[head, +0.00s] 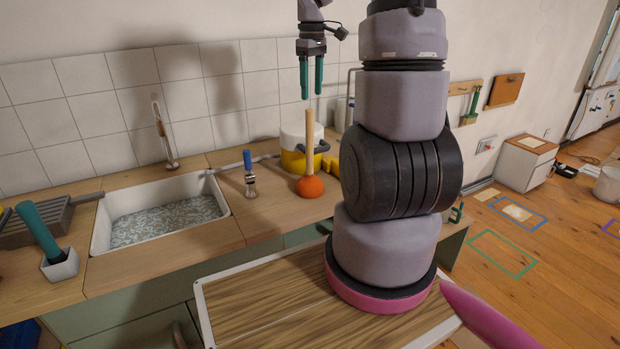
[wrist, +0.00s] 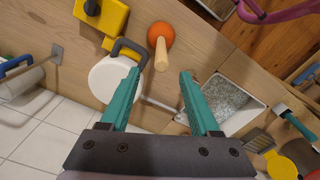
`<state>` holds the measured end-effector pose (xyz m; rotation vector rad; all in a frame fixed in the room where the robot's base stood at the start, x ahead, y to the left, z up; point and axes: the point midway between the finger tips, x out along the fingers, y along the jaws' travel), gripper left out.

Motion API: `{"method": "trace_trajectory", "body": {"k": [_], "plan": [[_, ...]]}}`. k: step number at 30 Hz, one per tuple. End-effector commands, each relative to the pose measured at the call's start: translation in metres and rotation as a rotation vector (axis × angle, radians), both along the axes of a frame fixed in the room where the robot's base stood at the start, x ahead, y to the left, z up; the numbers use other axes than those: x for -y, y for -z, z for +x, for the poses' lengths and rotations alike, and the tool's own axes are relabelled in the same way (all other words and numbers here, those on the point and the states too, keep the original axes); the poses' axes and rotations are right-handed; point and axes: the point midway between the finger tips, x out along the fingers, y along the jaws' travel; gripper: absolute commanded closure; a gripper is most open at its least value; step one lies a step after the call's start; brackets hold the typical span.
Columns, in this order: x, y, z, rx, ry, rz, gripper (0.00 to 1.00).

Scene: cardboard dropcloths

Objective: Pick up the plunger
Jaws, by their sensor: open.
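The plunger (head: 310,185) stands upright on the wooden counter, with an orange rubber cup at the bottom and a pale wooden handle pointing up. My gripper (head: 311,92) has green fingers pointing down, apart and empty, just above the top of the handle in the head view. In the wrist view the plunger (wrist: 160,38) shows beyond the fingertips. Its handle end lies between the lines of the two open fingers (wrist: 160,75), and nothing is between them.
A white and yellow pot (head: 293,150) with a dark handle stands close behind the plunger. The tiled wall is behind.

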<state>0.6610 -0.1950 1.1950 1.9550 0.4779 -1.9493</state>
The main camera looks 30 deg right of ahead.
Motion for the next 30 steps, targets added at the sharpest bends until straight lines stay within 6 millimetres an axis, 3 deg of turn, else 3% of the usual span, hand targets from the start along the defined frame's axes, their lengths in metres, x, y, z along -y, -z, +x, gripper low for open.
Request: {"method": "trace_trajectory", "body": {"k": [6,14,22,30], "plan": [[0.0,0.036,0.0,-0.009,-0.006,0.002,0.37],[-0.001,0.059,0.001,-0.005,-0.005,0.001,0.37],[-0.004,0.097,0.003,-0.008,-0.005,0.002,0.37],[-0.004,0.107,0.003,-0.004,-0.004,0.0,0.37]]}}
